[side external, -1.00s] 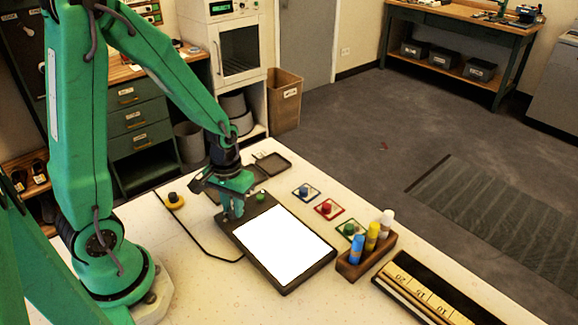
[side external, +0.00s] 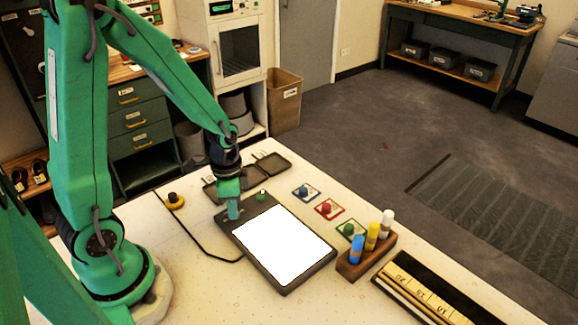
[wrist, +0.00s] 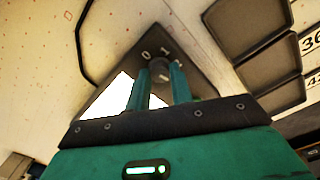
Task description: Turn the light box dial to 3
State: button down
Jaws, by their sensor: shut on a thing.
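The light box (side external: 248,212) lies flat on the pale table, with a dark frame and a bright white panel (side external: 285,245). My gripper (side external: 233,212) points down at the box's far-left end. In the wrist view, my gripper (wrist: 160,75) has its two green fingers shut on the small dark dial (wrist: 160,71), one on each side. The digits 0 and 1 show beside the dial, and another mark by the right finger is partly covered. The dial's pointer is not clear, so I cannot read its setting. In the side view the fingers hide the dial.
A yellow-based knob (side external: 173,201) and a black cable lie to the left. Dark trays (side external: 272,163) sit behind. Colored knobs on cards (side external: 329,209) and a wooden bottle holder (side external: 357,265) stand to the right.

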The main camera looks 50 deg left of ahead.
jog(key=shift+m, duration=1.4)
jog(key=c, duration=1.2)
grip_release()
jog(key=shift+c, duration=0.2)
jog(key=shift+r, duration=3.95)
